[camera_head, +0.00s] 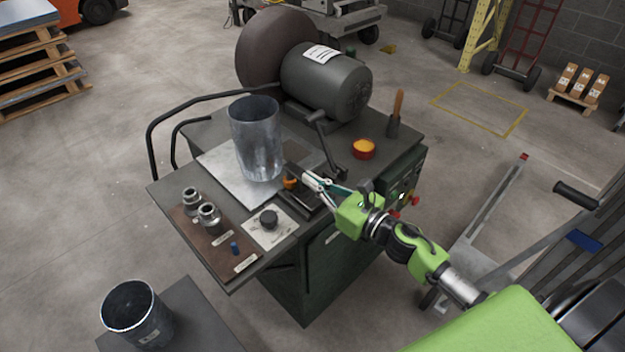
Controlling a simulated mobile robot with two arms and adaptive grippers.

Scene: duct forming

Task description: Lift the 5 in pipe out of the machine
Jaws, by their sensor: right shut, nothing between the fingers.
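A clear grey metal pipe (256,140) stands upright on the light metal plate on top of the machine (315,260). A second dark metal pipe (137,315) stands on a low stand at the lower left; I cannot read which one is the 5 in pipe. My right gripper (305,178) is shut and empty, just to the right of the upright pipe's lower part, near an orange-tipped part on the machine. I cannot tell whether its fingertips touch that part. My left gripper does not show.
A motor (327,80) and large dark disc (272,48) stand behind the pipe. A crank handle (328,145), yellow-red button (363,149) and wooden-handled tool (396,112) are on the machine's right. Small metal dies (209,216) sit at its front left. A cart stands at right.

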